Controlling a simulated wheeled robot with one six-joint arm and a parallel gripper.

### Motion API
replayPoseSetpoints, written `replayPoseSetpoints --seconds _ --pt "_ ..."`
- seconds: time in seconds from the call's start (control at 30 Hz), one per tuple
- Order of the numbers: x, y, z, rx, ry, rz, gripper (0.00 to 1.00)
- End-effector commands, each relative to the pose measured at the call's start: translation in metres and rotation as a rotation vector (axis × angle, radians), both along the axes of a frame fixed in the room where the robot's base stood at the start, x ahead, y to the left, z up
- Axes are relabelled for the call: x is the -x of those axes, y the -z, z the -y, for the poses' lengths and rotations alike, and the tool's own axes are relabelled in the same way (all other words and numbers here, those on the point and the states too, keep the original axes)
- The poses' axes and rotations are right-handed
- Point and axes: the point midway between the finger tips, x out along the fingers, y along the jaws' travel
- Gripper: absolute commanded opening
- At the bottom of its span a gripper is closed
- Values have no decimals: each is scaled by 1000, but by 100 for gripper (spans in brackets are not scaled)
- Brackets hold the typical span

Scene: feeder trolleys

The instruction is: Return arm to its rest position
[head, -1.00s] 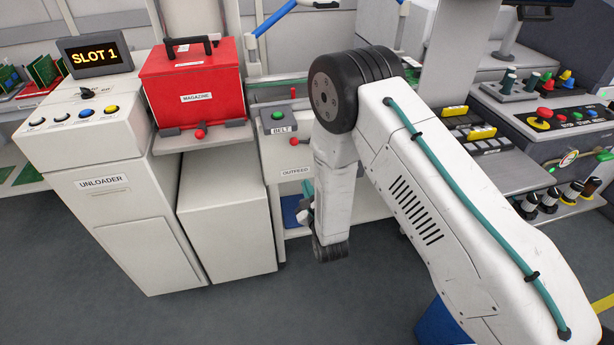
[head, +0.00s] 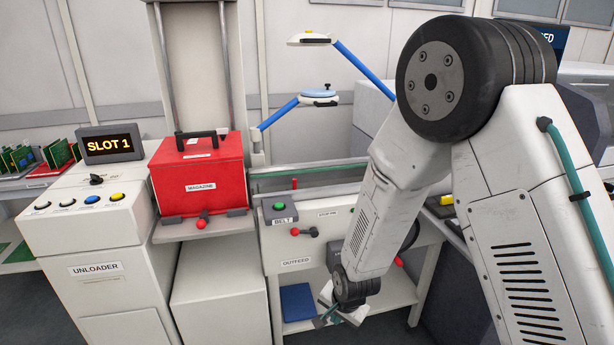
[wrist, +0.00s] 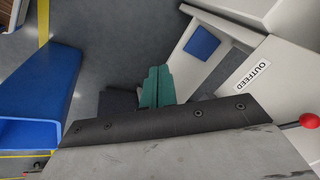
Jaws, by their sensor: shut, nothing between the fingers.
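My arm fills the right of the head view, bent at a large black joint, with the forearm hanging down in front of the outfeed unit (head: 295,263). My gripper (head: 325,318) is at the lower end of the forearm, partly hidden by the wrist. In the wrist view its teal fingers (wrist: 157,86) are together with nothing between them, over grey floor. It is apart from the unit and touches nothing that I can see.
The unloader (head: 100,270) shows SLOT 1 on its display (head: 110,143). A red magazine (head: 200,178) stands beside it. The outfeed unit has a green belt button (head: 279,206), a red-knobbed lever (head: 296,231) and a blue item (head: 298,302) on its lower shelf. A blue object (wrist: 40,90) is at left in the wrist view.

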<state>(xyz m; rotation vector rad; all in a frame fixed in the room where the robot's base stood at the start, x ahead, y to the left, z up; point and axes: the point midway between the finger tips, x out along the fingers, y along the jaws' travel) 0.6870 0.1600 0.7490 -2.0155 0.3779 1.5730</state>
Motion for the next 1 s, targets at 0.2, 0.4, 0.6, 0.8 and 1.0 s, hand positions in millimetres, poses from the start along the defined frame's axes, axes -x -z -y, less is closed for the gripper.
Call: replayPoseSetpoints --seconds 0.2,0.4,0.6,0.8,1.0 --pt "51 -94 47 109 -297 -175 0" --pt "107 -171 89 149 -517 -298 0" --pt "166 -238 127 159 -669 -366 0" --pt "223 -290 158 167 -729 -370 0" --pt "256 -325 178 197 -666 -262 0"
